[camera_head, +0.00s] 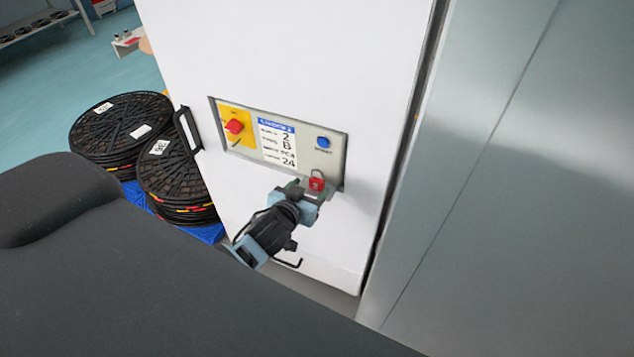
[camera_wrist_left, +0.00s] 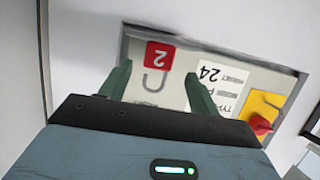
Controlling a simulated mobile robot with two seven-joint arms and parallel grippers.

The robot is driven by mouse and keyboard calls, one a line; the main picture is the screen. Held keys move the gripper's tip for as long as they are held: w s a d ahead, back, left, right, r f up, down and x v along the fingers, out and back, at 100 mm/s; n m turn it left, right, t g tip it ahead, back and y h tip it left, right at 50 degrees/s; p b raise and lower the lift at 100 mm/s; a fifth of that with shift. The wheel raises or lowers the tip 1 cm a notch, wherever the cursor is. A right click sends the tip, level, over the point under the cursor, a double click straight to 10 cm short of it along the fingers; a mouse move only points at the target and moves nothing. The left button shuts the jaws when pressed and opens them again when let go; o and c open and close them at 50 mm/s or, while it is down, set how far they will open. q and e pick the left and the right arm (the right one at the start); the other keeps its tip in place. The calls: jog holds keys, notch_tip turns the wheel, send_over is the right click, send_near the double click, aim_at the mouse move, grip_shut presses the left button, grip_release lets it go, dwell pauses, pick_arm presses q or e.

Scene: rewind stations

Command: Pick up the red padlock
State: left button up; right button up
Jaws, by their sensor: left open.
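The red padlock (camera_head: 316,182) hangs at the lower right of a control panel on a white cabinet, below a blue button. My right gripper is not in view.
The control panel (camera_head: 253,160) carries a red knob (camera_head: 234,126) on yellow, a label (camera_head: 277,143) and a blue button (camera_head: 323,142). Stacked black reels (camera_head: 120,120) stand left of the white cabinet (camera_head: 290,60). A grey metal surface (camera_head: 510,180) fills the right side.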

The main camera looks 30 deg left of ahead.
aim_at(317, 170)
pick_arm(q)
jog(key=shift+x, duration=2.55)
jog(key=shift+d+r, duration=0.1)
jog(key=shift+d, duration=0.05)
jog(key=c, duration=1.2)
jog(key=shift+o, duration=0.2)
jog(key=shift+r, duration=0.1)
jog(key=shift+r, duration=0.4)
notch_tip(317, 170, up, 3)
jog(key=s+d+r, duration=0.1)
jog(key=s, duration=1.5)
jog(key=shift+r, duration=0.15)
